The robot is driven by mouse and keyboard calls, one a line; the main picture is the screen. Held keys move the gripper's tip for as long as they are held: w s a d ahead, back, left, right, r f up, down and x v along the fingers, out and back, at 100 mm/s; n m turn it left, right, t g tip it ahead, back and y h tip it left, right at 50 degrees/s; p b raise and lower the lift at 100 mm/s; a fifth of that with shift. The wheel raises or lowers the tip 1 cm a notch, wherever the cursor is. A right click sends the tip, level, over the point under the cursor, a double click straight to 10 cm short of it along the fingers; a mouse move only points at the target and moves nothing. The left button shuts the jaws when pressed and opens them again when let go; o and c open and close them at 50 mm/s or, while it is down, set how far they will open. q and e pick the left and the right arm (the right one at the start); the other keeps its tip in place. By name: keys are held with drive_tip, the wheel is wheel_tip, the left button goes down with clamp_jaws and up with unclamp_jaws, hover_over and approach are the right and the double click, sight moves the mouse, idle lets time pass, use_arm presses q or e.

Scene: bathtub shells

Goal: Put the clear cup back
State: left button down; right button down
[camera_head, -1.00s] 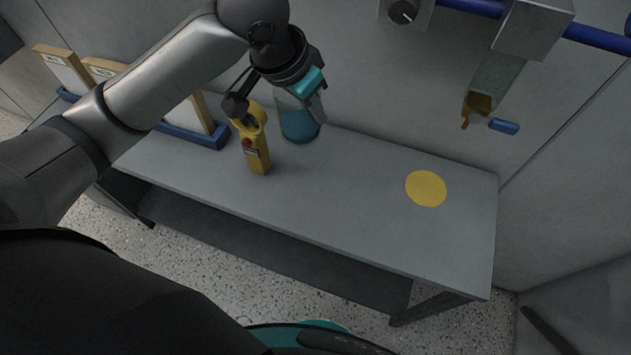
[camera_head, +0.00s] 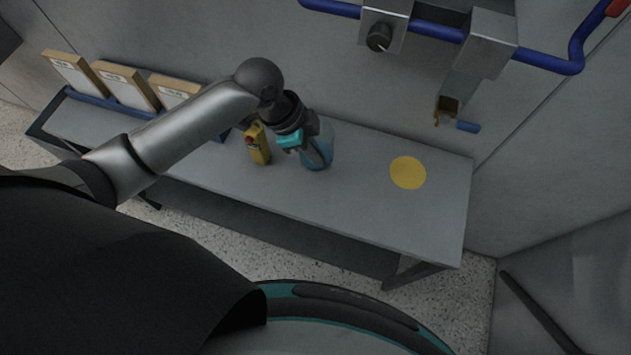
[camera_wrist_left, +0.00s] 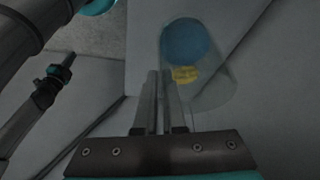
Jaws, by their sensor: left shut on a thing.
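The clear cup (camera_head: 319,150), with blue in its lower part, is at my left gripper (camera_head: 314,160) above or on the grey bench; I cannot tell if its base touches. In the left wrist view, my left gripper's fingers (camera_wrist_left: 163,78) are close together at the clear wall of the cup (camera_wrist_left: 215,88). The cup's blue round part and a small yellow patch show beyond the fingertips. A flat yellow disc (camera_head: 408,172) lies on the bench to the right of the cup. A dark part with teal at the left of the wrist view may be my right arm; its jaws are unclear.
A yellow device with a red button (camera_head: 258,147) stands on the bench (camera_head: 340,214) just left of the cup. Framed boards (camera_head: 125,82) stand in a blue rack at the left. A metal spout (camera_head: 470,75) hangs over the right part. Bench around the disc is clear.

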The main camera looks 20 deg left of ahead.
use_arm(q)
drive_tip(key=shift+f+b, duration=1)
drive_tip(key=shift+f, duration=6.25)
drive_tip(key=shift+f, duration=0.1)
drive_tip(key=c, duration=1.4)
unclamp_jaws()
drive_tip(key=shift+c, duration=0.2)
drive_tip(key=o, duration=0.4)
drive_tip(key=shift+o, duration=0.2)
drive_tip(key=shift+r, duration=0.2)
drive_tip(key=p+v, duration=0.2)
drive_tip(key=v, duration=0.9)
drive_tip(key=shift+r, duration=0.4)
